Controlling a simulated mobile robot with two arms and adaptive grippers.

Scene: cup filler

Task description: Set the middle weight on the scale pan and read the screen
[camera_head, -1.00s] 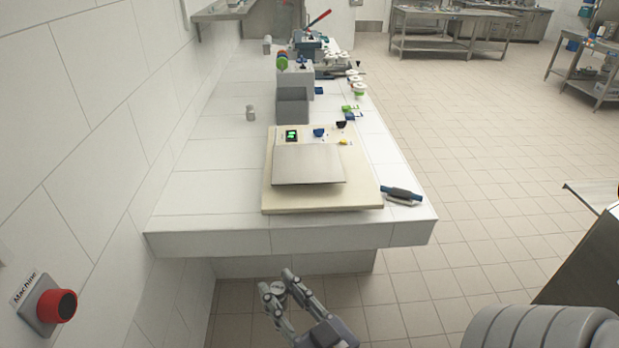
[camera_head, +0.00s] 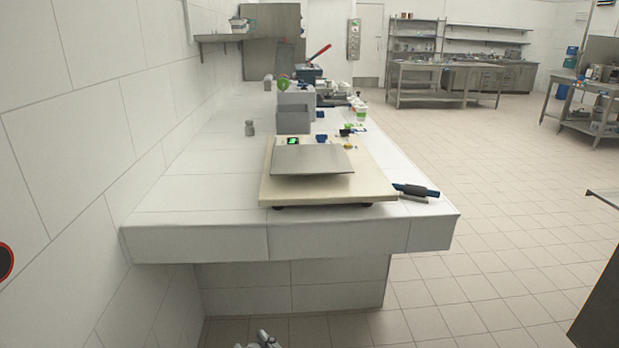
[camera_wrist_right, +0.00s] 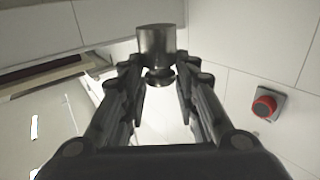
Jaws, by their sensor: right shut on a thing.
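The scale pan (camera_head: 312,160) is a bare grey metal plate on a cream base (camera_head: 375,188) near the counter's front end. The small screen (camera_head: 293,141) behind the pan glows green; its digits are too small to read. My right gripper (camera_wrist_right: 160,78) is shut on a metal weight (camera_wrist_right: 156,42), a cylinder with a narrower knob, in the right wrist view. In the head view only the top of a gripper (camera_head: 262,341) shows at the bottom edge, below the counter front. Another grey weight (camera_head: 250,128) stands on the counter left of the scale. My left gripper is not in view.
A grey bin (camera_head: 293,119) stands behind the scale, with further equipment beyond it. A dark blue-handled tool (camera_head: 416,190) lies at the right front corner. The counter left of the scale is mostly clear.

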